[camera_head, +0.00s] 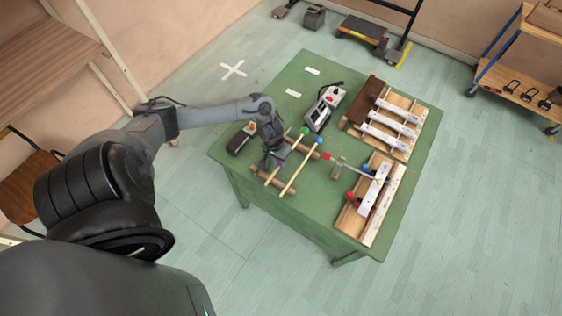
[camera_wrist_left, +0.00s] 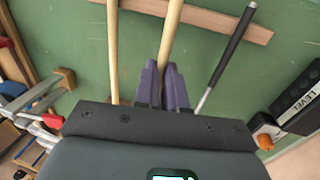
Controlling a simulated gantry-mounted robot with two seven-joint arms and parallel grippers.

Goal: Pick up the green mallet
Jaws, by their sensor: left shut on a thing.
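The green mallet (camera_head: 304,131), with a green ball head and a pale wooden handle, lies slanting across the rack in the head view. My left gripper (camera_head: 272,160) is over its handle. In the left wrist view, the left fingers (camera_wrist_left: 164,75) are shut on a pale wooden handle (camera_wrist_left: 171,30), which matches the green mallet; its head is out of that view. The handle appears still low, close to the wooden bar (camera_wrist_left: 205,18). My right gripper does not show.
A blue-headed mallet (camera_head: 319,141) lies parallel, close beside it. A dark-handled stick (camera_wrist_left: 232,45) is on the other side. A box marked LEVEL (camera_wrist_left: 302,97) stands near.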

